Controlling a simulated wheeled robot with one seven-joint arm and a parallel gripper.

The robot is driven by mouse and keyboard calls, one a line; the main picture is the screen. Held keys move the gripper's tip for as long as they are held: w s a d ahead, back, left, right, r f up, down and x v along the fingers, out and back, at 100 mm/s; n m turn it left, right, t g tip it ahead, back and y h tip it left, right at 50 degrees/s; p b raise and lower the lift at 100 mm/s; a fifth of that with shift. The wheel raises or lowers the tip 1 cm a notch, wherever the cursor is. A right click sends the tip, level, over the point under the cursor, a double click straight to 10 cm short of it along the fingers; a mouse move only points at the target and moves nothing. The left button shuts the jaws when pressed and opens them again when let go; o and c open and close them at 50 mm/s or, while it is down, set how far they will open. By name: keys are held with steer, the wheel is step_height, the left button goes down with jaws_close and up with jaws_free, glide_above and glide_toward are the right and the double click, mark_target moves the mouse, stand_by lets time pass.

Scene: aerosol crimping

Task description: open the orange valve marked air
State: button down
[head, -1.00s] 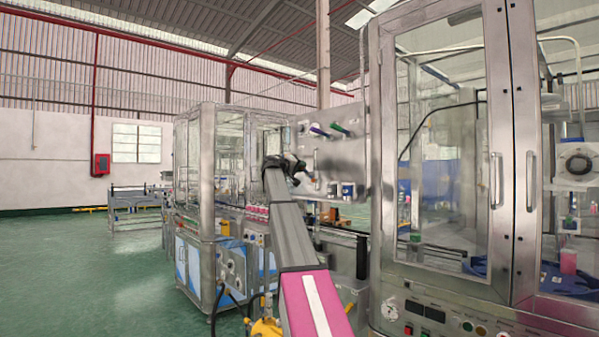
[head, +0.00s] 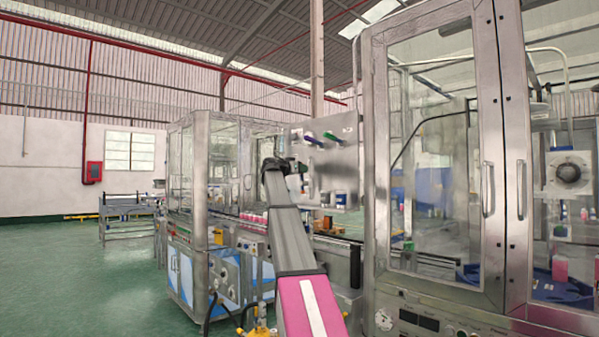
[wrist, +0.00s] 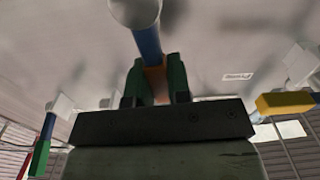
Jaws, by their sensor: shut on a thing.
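The valve panel (head: 338,165) is a grey metal plate in the middle of the head view. In the wrist view my gripper (wrist: 155,88) has its green-sided fingers shut on the orange valve handle (wrist: 157,78). A blue section (wrist: 147,42) joins the handle to a pale round fitting (wrist: 135,10) on the panel. In the head view my gripper (head: 284,166) is at the panel's left side, and the orange handle cannot be made out there. A small label (wrist: 237,76) on the panel is too small to read.
A green-and-blue handle (wrist: 42,148) is left of my gripper and a yellow handle (wrist: 284,103) is close on its right. A purple handle (head: 312,140) and a green handle (head: 333,137) are higher on the panel. A glass-doored cabinet (head: 440,150) stands to the right.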

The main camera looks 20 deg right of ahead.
steer(key=shift+s+m, duration=0.3)
steer(key=shift+m, duration=0.2)
steer(key=c, duration=1.1)
jaws_free()
steer(key=shift+o, duration=0.2)
steer(key=v, duration=1)
steer(key=shift+s+a, duration=0.2)
steer(key=shift+a, duration=0.15)
